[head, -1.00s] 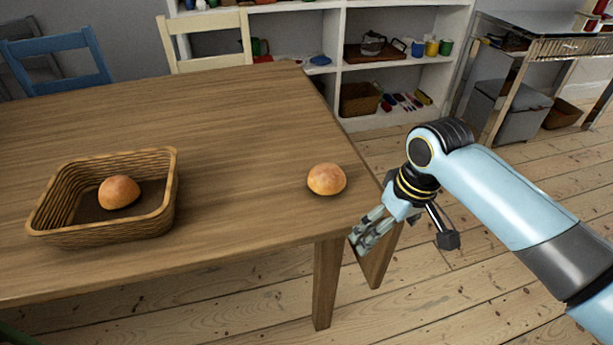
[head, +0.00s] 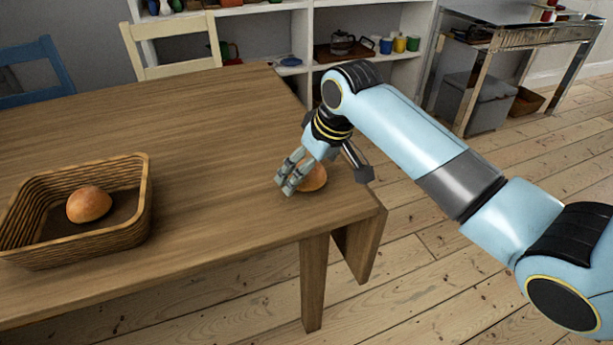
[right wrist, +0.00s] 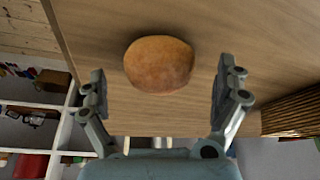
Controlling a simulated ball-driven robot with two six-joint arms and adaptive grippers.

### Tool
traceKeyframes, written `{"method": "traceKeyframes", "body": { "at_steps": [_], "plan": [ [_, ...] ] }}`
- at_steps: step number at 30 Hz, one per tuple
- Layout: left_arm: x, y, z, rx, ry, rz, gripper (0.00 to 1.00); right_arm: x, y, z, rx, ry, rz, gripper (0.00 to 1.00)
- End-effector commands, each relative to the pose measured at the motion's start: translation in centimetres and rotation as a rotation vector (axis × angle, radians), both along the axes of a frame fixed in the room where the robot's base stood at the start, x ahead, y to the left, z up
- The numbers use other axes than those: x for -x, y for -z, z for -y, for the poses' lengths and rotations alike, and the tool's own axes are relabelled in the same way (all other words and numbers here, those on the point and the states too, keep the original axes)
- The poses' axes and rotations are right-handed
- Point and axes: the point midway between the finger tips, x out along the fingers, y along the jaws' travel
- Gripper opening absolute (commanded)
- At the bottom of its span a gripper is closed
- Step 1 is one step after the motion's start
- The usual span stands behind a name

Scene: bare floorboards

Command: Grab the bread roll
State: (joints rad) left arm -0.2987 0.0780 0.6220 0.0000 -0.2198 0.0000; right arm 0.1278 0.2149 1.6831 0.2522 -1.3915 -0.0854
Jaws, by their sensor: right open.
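A round brown bread roll (head: 315,178) lies on the wooden table (head: 220,140) near its right end. My right gripper (head: 288,186) is over it in the head view and hides part of it. In the right wrist view the roll (right wrist: 159,64) sits ahead of my right gripper (right wrist: 158,95), centred between its two spread fingers. The fingers are open, and gaps show on both sides of the roll. A second bread roll (head: 89,204) lies in a wicker basket (head: 140,222) at the left of the table. My left gripper is not in view.
The table's right end and front edge (head: 230,261) are close to the roll. The tabletop between the roll and the basket is clear. A cream chair (head: 172,68) and a blue chair (head: 38,95) stand behind the table. Shelves (head: 365,18) and a metal side table (head: 520,40) stand farther back.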

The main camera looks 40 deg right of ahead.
Motion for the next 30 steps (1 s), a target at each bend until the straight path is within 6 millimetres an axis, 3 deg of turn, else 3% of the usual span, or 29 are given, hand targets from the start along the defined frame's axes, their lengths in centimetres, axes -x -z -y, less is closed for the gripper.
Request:
{"method": "traceKeyframes", "body": {
  "at_steps": [3,11,23,30],
  "plan": [
    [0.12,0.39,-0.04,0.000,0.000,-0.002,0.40,-0.47,1.16,-0.07,-0.001,0.000,0.001,1.00],
    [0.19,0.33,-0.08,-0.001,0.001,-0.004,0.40,-0.54,1.25,-0.06,0.000,-0.001,0.001,0.99],
    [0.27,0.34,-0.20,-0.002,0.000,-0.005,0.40,-0.53,1.23,-0.05,0.000,0.000,0.000,0.46],
    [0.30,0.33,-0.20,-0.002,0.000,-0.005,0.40,-0.53,1.19,-0.04,0.000,-0.001,0.001,0.43]
  ]
}}
